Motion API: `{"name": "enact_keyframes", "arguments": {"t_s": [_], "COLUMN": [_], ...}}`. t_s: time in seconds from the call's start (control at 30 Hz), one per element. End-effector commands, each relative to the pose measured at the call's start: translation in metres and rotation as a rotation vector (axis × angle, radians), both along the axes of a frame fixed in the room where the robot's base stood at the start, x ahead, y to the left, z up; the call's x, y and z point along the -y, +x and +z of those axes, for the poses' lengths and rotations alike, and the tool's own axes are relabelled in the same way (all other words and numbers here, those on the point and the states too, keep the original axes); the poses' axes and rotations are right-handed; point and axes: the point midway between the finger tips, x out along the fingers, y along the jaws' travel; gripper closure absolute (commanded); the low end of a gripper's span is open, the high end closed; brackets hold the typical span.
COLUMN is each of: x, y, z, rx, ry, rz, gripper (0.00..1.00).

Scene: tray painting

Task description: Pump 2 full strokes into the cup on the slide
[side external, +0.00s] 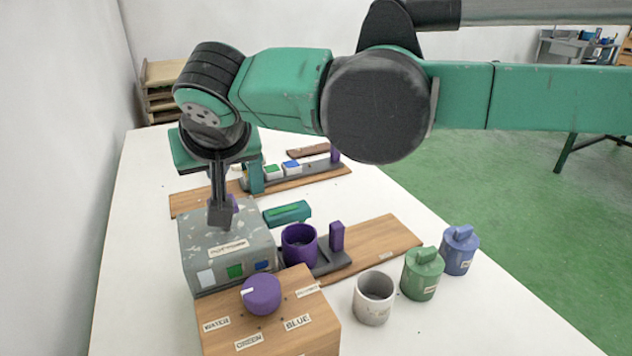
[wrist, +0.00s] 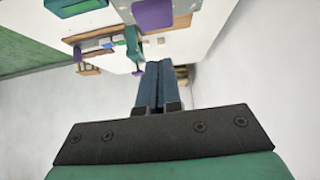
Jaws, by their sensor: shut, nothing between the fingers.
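A purple cup (side external: 299,258) stands upright on the grey slide (side external: 333,264), beside the slide's purple post (side external: 337,237). A scuffed grey box (side external: 215,262) with white, green and blue squares on its front stands left of the cup. My gripper (side external: 221,218) is shut and empty, pointing down at the top of the grey box. A purple part (side external: 235,204) shows just behind the fingers, mostly hidden. In the wrist view my shut fingers (wrist: 160,82) point toward a purple part (wrist: 152,15). I cannot tell whether they touch anything.
A wooden box (side external: 270,322) with a purple knob (side external: 261,294) and labels stands in front. A pale cup (side external: 373,298), green jar (side external: 421,272) and blue jar (side external: 460,250) stand right. A teal bar (side external: 287,212) lies behind the cup. Another wooden board (side external: 190,203) lies farther back.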

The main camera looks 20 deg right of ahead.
Motion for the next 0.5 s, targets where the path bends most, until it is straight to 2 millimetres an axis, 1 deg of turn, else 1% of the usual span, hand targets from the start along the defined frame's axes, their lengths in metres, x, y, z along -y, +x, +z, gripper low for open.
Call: {"name": "enact_keyframes", "arguments": {"t_s": [0.03,0.1,0.2,0.33,0.5], "x": [0.000,0.000,0.000,0.000,0.000], "y": [-0.001,-0.002,-0.002,-0.002,-0.002], "z": [-0.008,-0.017,-0.027,-0.033,-0.034], "rx": [0.000,0.000,0.001,0.001,0.001], "ry": [0.000,0.000,0.000,0.001,0.001], "rz": [0.001,0.001,0.001,0.001,0.001], "gripper": [1.00,1.00,1.00,1.00,1.00]}}
